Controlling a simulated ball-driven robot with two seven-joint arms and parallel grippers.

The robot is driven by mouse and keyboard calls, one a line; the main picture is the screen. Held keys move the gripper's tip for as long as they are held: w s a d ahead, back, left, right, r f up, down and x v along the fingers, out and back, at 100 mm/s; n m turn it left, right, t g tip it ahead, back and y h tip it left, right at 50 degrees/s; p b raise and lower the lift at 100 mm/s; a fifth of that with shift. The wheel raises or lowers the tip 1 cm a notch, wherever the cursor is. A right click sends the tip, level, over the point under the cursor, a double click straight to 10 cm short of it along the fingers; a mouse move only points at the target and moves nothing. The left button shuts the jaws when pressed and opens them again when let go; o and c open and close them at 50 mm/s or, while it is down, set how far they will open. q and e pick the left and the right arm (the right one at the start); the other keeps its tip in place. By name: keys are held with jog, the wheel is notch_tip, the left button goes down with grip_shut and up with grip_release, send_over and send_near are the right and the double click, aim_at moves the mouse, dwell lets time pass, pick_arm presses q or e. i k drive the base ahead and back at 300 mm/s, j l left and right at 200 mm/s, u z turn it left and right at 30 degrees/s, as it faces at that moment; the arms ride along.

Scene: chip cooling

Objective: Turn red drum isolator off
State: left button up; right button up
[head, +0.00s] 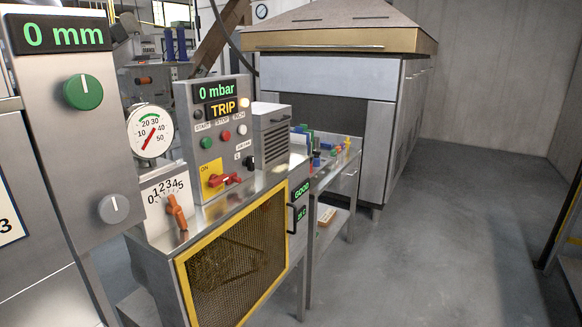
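The red isolator handle (225,180) sits on a yellow plate (211,170) low on the front of a grey control panel (198,137). The handle lies roughly horizontal, pointing right. The letters "ON" show at the plate's upper left; any other marking on it is too small to read. Above it the panel shows "0 mbar" and an amber "TRIP" display (223,107), with several round buttons below. Neither of my grippers is in view.
An orange lever on a 0-to-5 scale (176,212) is left of the isolator. A round gauge (151,131) stands behind it. A yellow-framed mesh guard (237,262) is below. A side bench (340,165) holds small coloured parts. The floor at right is clear.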

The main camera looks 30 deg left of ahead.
aim_at(215, 180)
jog(key=i+l+u, duration=0.15)
jog(key=i, duration=0.45)
jog(key=i+l+u, duration=0.15)
jog(key=i, duration=0.4)
